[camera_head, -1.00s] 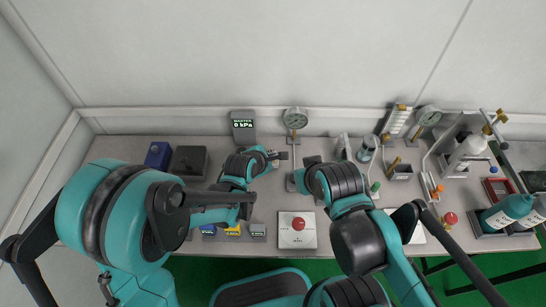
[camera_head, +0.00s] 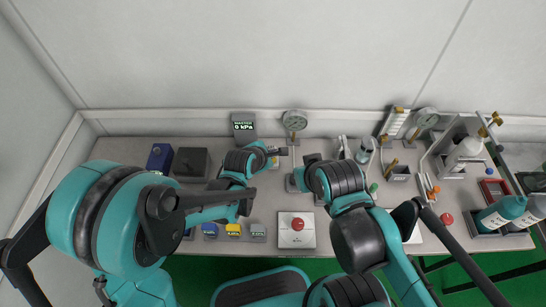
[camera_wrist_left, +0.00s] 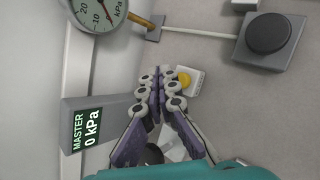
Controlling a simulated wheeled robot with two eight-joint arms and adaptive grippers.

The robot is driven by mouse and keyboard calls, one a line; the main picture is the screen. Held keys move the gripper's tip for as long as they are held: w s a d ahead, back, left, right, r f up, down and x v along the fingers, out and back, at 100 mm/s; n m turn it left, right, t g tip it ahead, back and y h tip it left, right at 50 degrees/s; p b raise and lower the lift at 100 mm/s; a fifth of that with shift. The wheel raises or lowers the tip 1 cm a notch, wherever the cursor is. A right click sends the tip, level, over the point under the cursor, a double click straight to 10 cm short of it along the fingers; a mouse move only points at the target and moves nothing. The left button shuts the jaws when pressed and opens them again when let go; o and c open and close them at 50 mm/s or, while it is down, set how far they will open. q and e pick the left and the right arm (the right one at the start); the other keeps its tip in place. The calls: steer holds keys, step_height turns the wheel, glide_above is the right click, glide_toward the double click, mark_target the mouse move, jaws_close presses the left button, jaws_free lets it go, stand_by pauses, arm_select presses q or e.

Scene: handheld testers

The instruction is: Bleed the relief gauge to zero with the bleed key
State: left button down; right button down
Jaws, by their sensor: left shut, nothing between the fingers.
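A round dial gauge (camera_head: 294,120) stands at the back of the bench on a post with a brass-coloured fitting. In the left wrist view the gauge (camera_wrist_left: 97,12) is cut by the top edge, with its stem (camera_wrist_left: 140,20) running to a small grey block. My left gripper (camera_head: 283,151) is shut and empty, in front of the gauge post; its fingertips (camera_wrist_left: 158,75) meet beside a small white block with a yellow knob (camera_wrist_left: 184,79). I cannot tell whether they touch it. I cannot make out a bleed key with certainty.
A MASTER display (camera_head: 243,125) reads 0 kPa at the back. A red button on a white plate (camera_head: 285,240) and several small coloured boxes (camera_head: 233,230) sit in front. A second gauge (camera_head: 428,117), a beaker (camera_head: 365,150) and bottles (camera_head: 505,210) crowd the right side.

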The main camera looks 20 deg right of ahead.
arm_select(q)
steer(key=shift+r+p, duration=1.2)
steer(key=shift+r, duration=0.75)
steer(key=shift+f, duration=0.1)
steer(key=s+a+r+m+y, duration=0.1)
steer(key=a+r+m, duration=0.15)
steer(key=a, duration=0.25)
steer(key=a+r+m+y, duration=0.1)
steer(key=a+r+m, duration=0.1)
steer(key=a+r, duration=0.25)
steer(key=s+a+r+m+y, duration=0.2)
steer(key=s+a+m, duration=0.5)
steer(key=a, duration=0.4)
steer(key=s+a+r+m+y, duration=0.1)
steer(key=s+a+m+y, duration=0.1)
steer(key=s+a+m, duration=0.5)
steer(key=s+a, duration=0.1)
steer(key=a, duration=0.4)
steer(key=shift+s+r, duration=0.2)
steer(key=shift+r, duration=0.15)
steer(key=shift+d+m, duration=0.1)
steer(key=shift+m, duration=0.15)
